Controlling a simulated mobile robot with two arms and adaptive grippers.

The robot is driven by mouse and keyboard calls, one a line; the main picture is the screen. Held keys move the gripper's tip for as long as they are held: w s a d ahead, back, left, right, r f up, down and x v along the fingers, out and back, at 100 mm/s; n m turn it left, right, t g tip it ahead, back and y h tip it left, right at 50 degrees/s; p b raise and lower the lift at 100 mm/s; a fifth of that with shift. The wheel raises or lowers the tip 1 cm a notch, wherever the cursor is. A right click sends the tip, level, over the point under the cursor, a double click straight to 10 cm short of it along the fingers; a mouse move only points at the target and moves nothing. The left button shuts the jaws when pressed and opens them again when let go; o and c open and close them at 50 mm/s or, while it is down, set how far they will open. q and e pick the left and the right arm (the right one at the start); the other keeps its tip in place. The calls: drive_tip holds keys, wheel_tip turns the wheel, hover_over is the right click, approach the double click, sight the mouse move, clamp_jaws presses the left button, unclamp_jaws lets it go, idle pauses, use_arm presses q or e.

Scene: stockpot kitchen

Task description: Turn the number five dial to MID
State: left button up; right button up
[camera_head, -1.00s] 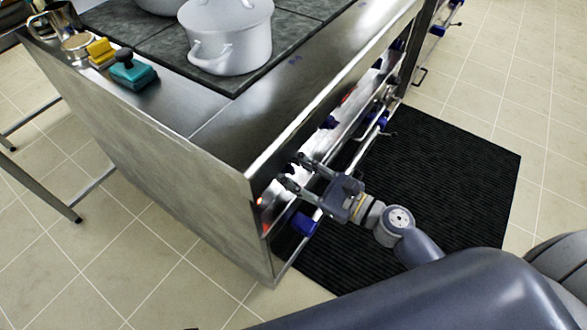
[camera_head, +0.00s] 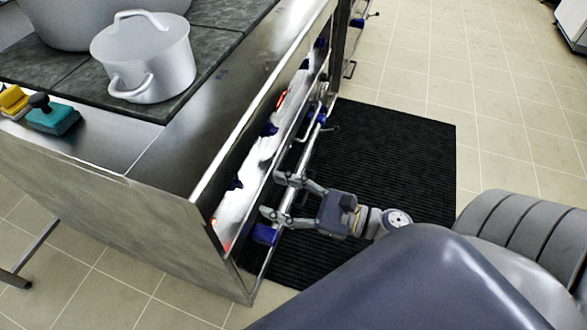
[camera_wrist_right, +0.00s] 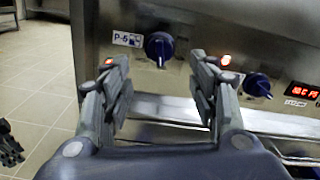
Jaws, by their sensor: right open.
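The dark blue dial (camera_wrist_right: 158,46) beside the white "P-5" label (camera_wrist_right: 128,39) is on the steel front panel in the right wrist view. Its pale pointer mark faces down in that picture. The dial also shows in the head view (camera_head: 234,184), near the panel's near end. My right gripper (camera_head: 270,195) is open and empty, in front of the panel and apart from the dial. In the right wrist view its two fingers (camera_wrist_right: 160,82) stand below and to either side of the dial. My left gripper is not visible in the head view.
Another blue dial (camera_wrist_right: 257,85) and a red display (camera_wrist_right: 304,91) lie to the right. A rail (camera_head: 295,175) with a blue fitting (camera_head: 265,234) runs before the panel. A white pot (camera_head: 145,60) stands on the stove. A black mat (camera_head: 390,160) covers the floor.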

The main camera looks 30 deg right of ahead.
drive_tip(key=shift+v, duration=1.6)
drive_tip(key=s+a+f+n+g+h, duration=0.3)
drive_tip(key=f+n, duration=0.4)
drive_tip(key=f, duration=0.6)
drive_tip(key=s+a+f+n+g+h, duration=0.15)
drive_tip(key=f+n+g, duration=0.4)
drive_tip(key=f, duration=0.65)
drive_tip(key=s+d+f+n+g+h, duration=0.2)
drive_tip(key=s+f+n+h, duration=0.15)
drive_tip(key=f+n, duration=0.45)
drive_tip(key=s+d+f+n+g+h, duration=0.2)
drive_tip(key=s+f+n+h, duration=0.15)
drive_tip(key=f+n, duration=0.35)
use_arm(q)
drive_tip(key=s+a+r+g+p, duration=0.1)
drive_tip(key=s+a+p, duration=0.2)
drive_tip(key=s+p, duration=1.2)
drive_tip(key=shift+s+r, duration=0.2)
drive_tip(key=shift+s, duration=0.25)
use_arm(e)
drive_tip(key=s+d+r, duration=0.1)
drive_tip(key=s+d, duration=0.2)
drive_tip(key=s, duration=1.3)
drive_tip(key=shift+s+g, duration=0.25)
drive_tip(key=shift+g, duration=0.1)
drive_tip(key=shift+d+y, duration=0.1)
drive_tip(key=shift+y, duration=0.15)
